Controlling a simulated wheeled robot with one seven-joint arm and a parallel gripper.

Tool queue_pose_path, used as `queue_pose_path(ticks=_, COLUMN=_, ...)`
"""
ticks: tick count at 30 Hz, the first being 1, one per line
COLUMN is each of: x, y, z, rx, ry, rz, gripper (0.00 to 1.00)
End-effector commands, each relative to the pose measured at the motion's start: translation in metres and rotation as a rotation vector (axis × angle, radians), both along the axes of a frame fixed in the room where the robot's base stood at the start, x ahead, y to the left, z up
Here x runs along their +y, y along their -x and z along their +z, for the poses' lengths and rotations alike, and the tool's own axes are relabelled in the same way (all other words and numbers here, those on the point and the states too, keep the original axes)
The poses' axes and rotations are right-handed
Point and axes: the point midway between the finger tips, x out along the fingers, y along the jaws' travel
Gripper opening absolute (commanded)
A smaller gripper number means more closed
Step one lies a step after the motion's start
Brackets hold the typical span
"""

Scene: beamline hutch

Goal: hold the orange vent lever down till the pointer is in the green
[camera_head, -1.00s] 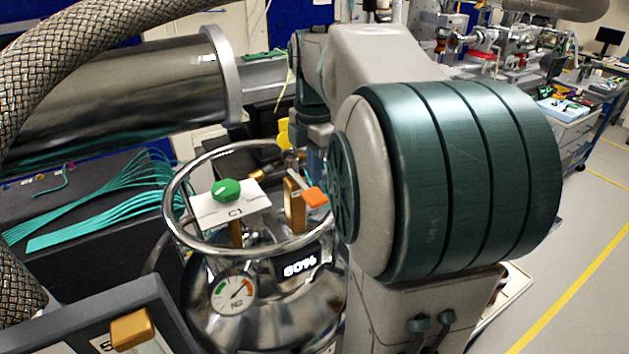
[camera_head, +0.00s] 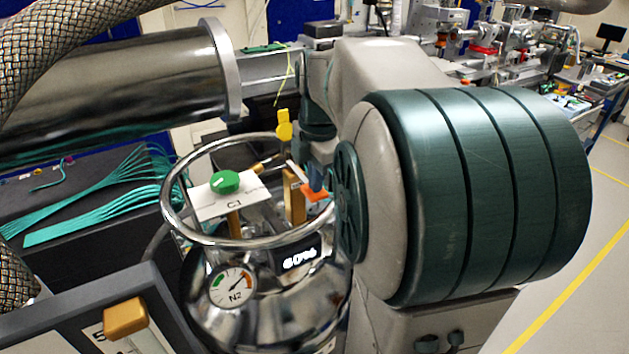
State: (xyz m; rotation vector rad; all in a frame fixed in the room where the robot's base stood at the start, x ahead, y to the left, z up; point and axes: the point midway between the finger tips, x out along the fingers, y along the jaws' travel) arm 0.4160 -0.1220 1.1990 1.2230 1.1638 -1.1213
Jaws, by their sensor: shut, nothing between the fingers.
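The steel vessel (camera_head: 270,318) stands at centre, with a ring rail around its top. The orange vent lever (camera_head: 322,194) sits at the top right of the vessel beside a brass post (camera_head: 294,197); it is partly covered. My gripper (camera_head: 316,178) is small in view, its fingers shut and empty, just above the lever; whether they touch it I cannot tell. My arm hides part of this area. The N2 gauge (camera_head: 232,288) is on the vessel's front. Its green band is at the upper left; its pointer is toward the upper right, outside the green.
A green knob (camera_head: 225,182) stands on a white plate marked C1, left of the lever. A display (camera_head: 299,258) reads 60%. A braided hose (camera_head: 60,55) and a metal cylinder (camera_head: 120,90) are at upper left. A panel with an amber knob (camera_head: 125,318) is at lower left.

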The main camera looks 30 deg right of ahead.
Motion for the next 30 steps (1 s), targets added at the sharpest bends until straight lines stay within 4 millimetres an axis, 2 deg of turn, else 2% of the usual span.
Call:
queue_pose_path(ticks=1, x=0.0004, y=0.0014, z=-0.0102, rx=-0.024, ry=-0.001, rz=-0.001, gripper=0.00)
queue_pose_path(ticks=4, x=0.0004, y=0.0025, z=-0.0143, rx=-0.063, ry=-0.002, rz=0.000, gripper=0.00)
queue_pose_path(ticks=6, x=0.0001, y=0.0019, z=-0.0071, rx=-0.056, ry=-0.003, rz=0.000, gripper=0.00)
queue_pose_path(ticks=30, x=0.0001, y=0.0017, z=-0.0072, rx=-0.055, ry=-0.003, rz=0.000, gripper=0.00)
